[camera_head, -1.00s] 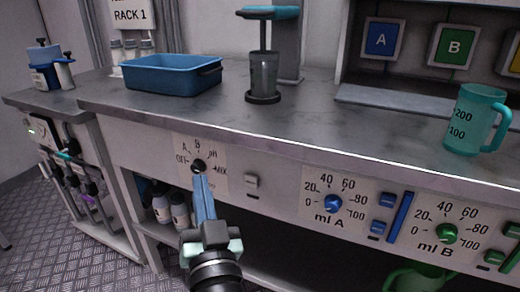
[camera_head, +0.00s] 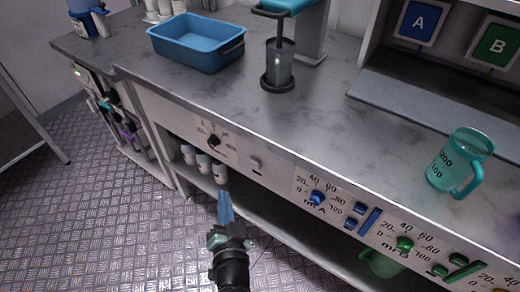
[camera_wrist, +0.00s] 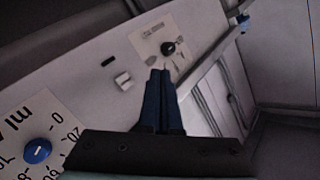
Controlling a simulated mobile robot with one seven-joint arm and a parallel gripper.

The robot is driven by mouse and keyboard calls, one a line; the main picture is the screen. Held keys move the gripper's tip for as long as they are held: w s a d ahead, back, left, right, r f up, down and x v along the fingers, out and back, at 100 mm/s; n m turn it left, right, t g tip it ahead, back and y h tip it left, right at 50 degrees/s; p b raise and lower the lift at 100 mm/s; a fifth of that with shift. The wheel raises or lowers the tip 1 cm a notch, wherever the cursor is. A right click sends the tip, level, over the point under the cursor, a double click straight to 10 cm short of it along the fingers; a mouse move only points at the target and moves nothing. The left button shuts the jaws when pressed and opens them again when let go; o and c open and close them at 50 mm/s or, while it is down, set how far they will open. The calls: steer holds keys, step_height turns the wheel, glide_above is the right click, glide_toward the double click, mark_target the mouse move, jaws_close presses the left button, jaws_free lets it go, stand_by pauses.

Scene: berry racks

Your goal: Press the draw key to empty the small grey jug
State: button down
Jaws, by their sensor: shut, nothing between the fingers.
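The small grey jug (camera_head: 279,65) stands upright on a dark round base on the counter, under a teal-topped press; its contents are not clear. The front panel has a black selector knob (camera_head: 213,141), a pale grey key (camera_head: 256,163) to its right, and blue keys (camera_head: 351,223) beside the blue ml A dial (camera_head: 317,198). No key can be read as marked draw. My gripper (camera_head: 223,195) is shut and empty, below the knob and apart from the panel. In the wrist view its blue fingertips (camera_wrist: 160,72) show below the knob (camera_wrist: 168,48), with the pale key (camera_wrist: 123,80) to their left.
A blue tray (camera_head: 170,50) stands on the counter to the left, and a teal jug (camera_head: 460,160) at the right. White bottles (camera_head: 204,164) and a green jug (camera_head: 381,264) are on the shelf below. Floor at the left is clear.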

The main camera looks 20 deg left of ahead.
mark_target(255, 163)
steer(key=shift+s+f, duration=0.1)
steer(key=shift+f, duration=0.05)
steer(key=w+d+b, duration=0.2)
steer(key=w+d, duration=0.1)
steer(key=w, duration=0.5)
steer(key=shift+w, duration=0.2)
steer(key=shift+w+d+b, duration=0.1)
steer(key=shift+b, duration=0.25)
stand_by(1.9)
steer(key=shift+w+d, duration=0.1)
steer(key=shift+w, duration=0.2)
steer(key=shift+w+d+b, duration=0.15)
steer(key=shift+w+b, duration=0.25)
steer(key=shift+b, duration=0.1)
stand_by(0.8)
steer(key=shift+s+a, duration=0.3)
steer(key=shift+s, duration=0.5)
